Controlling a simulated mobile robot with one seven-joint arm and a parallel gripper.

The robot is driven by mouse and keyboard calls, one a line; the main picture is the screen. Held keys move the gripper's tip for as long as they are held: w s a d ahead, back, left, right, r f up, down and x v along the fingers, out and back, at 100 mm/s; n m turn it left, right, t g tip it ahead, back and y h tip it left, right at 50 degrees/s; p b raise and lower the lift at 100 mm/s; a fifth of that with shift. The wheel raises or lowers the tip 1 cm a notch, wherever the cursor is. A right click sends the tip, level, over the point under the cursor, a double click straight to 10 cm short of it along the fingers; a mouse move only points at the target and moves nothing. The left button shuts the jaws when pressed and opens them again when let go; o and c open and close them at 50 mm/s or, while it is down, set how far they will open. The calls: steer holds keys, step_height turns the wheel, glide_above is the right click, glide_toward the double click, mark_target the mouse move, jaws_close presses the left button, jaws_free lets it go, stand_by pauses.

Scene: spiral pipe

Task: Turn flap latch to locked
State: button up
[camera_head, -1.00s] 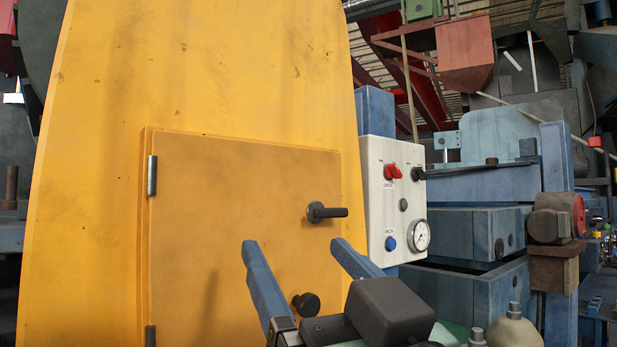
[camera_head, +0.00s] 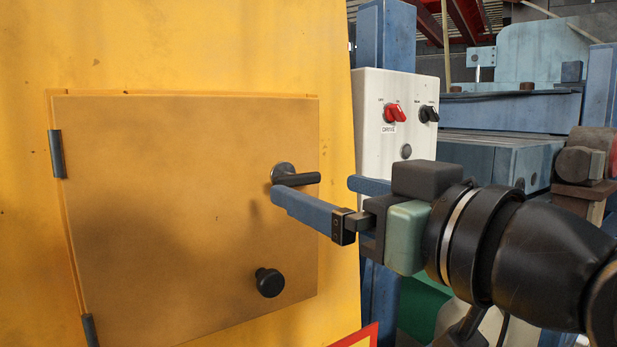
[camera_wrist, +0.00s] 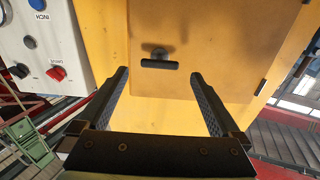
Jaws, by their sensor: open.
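The yellow flap (camera_head: 180,220) is a hinged door lying flat against a yellow housing, and it looks closed. Its black latch handle (camera_head: 298,179) sits near the flap's right edge and lies roughly level. In the wrist view the handle (camera_wrist: 159,64) shows as a short dark bar ahead, between the lines of my fingers. My gripper (camera_head: 312,186) is open and comes in from the right, its blue fingers spread. One fingertip is close to the handle in the head view; I cannot tell whether it touches. The wrist view shows the gripper (camera_wrist: 160,73) empty.
A round black knob (camera_head: 269,282) sits lower on the flap. A white control panel (camera_head: 368,100) with red and black switches stands just right of the flap, close behind my gripper. Hinges (camera_head: 57,154) are on the flap's left edge. Blue machinery fills the right.

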mark_target(300, 182)
steer(key=shift+x, duration=2)
steer(key=c, duration=1.3)
